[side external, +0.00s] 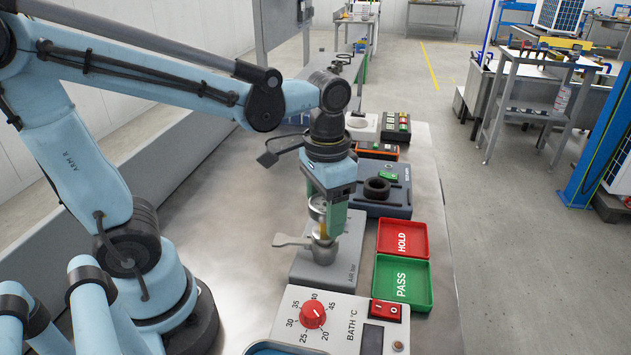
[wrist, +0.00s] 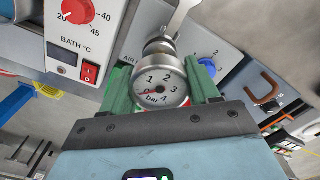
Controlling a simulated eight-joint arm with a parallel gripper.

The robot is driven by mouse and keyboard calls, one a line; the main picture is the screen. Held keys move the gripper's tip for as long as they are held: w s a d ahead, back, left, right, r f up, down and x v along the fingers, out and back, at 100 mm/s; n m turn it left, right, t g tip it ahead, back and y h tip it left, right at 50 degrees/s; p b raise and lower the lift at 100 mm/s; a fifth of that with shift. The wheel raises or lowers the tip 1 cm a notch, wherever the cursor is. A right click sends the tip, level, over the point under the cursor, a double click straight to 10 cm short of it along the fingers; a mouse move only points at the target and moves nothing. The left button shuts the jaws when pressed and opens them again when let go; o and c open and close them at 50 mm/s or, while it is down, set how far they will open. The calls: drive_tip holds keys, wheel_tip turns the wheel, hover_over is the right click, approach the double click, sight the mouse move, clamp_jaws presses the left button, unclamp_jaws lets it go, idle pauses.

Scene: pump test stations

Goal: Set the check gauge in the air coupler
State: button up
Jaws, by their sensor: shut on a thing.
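The check gauge (wrist: 160,90) is a round silver dial marked in bar, its red needle near 0. My gripper (wrist: 161,82) is shut on it, with a green finger on each side. In the side view the gauge (side external: 317,206) is partly hidden by my gripper (side external: 327,210). The air coupler (side external: 323,250) is a metal fitting with a lever pointing left, on a grey block (side external: 310,270) marked AIR bar. The gauge is upright directly over the coupler, its brass stem at the coupler's top. I cannot tell whether the stem is inside it.
A bath panel (side external: 345,310) with a red knob stands in front. The green PASS tray (side external: 403,302) and red HOLD tray (side external: 412,255) lie to the right. Behind them is a dark blue-grey station (side external: 398,209) with a black ring. Bare bench lies left of the coupler block.

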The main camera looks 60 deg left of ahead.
drive_tip(key=shift+f, duration=0.45)
idle(0.6)
drive_tip(key=o, duration=1.4)
wheel_tip(320, 180, up, 12)
drive_tip(key=shift+f, duration=0.1)
drive_tip(key=shift+f, duration=5.95)
